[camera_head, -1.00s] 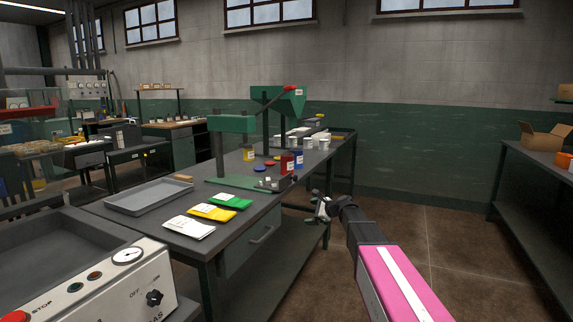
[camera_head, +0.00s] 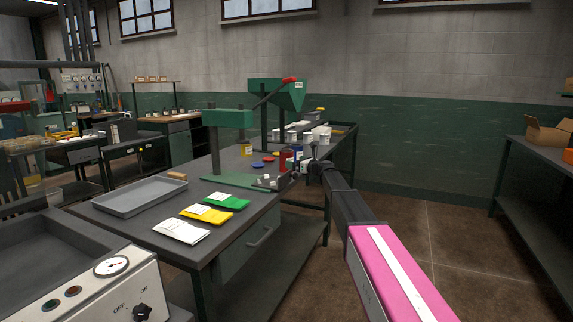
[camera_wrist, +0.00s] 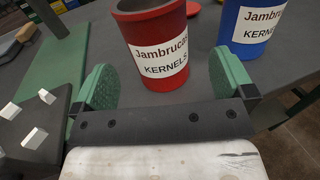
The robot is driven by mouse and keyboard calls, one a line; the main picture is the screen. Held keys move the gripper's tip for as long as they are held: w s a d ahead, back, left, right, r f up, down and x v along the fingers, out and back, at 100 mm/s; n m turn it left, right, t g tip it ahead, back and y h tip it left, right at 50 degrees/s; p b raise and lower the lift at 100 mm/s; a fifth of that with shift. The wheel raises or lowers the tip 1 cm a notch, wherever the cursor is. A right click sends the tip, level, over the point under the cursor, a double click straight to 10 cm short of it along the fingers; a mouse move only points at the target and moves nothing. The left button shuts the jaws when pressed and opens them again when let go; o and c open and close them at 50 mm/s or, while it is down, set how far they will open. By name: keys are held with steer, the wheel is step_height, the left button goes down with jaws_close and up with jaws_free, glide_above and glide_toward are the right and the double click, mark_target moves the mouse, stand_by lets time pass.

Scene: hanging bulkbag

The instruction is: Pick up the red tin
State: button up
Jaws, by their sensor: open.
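The red tin (camera_wrist: 159,62) stands upright on the dark bench, with a white label reading "Jambrucas KERNELS" in the wrist view. In the head view the red tin (camera_head: 285,160) is partly hidden by my gripper. My gripper (camera_wrist: 160,82) is open, with one green-padded finger to the left of the tin's lower part and one to its right. The tin lies ahead of and between the fingers, with gaps at both sides. My gripper (camera_head: 291,168) is small and dark in the head view, at the bench's right edge.
A blue tin (camera_wrist: 255,32) stands close to the right of the red tin. A green press base (camera_wrist: 50,75) and a dark plate with white cubes (camera_wrist: 30,120) are at the left. The bench edge (camera_wrist: 285,110) is at the right.

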steer(key=x, duration=0.5)
steer(key=shift+a, duration=0.1)
steer(key=shift+s, duration=0.1)
steer(key=c, duration=1.1)
steer(key=shift+o, duration=0.2)
